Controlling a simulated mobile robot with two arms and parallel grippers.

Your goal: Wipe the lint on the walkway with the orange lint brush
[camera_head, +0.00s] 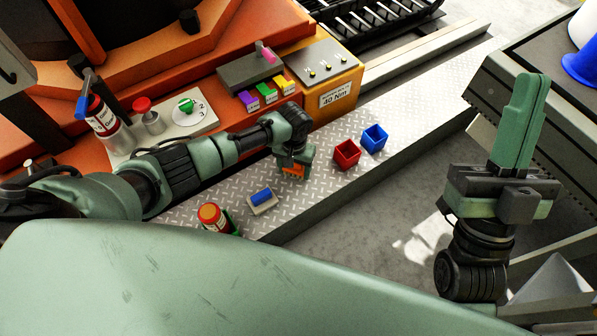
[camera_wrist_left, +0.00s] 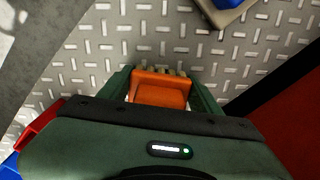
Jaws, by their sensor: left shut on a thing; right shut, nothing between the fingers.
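The orange lint brush (camera_head: 293,168) is held in my left gripper (camera_head: 294,163), low over the diamond-plate walkway (camera_head: 330,195). In the left wrist view the orange back of the brush (camera_wrist_left: 160,90) sits between the two green fingers (camera_wrist_left: 160,85), with pale bristles at its far edge. I cannot tell whether the bristles touch the plate. No lint can be made out on the walkway in either view. My right gripper (camera_head: 522,120) is shut and empty, pointing up at the right, away from the walkway.
A red bin (camera_head: 346,154) and a blue bin (camera_head: 374,138) stand right of the brush. A pad with a blue block (camera_head: 262,197) and an orange-topped can (camera_head: 212,216) stand at the near left. A control box (camera_head: 330,85) stands behind. The walkway's front edge drops to the floor.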

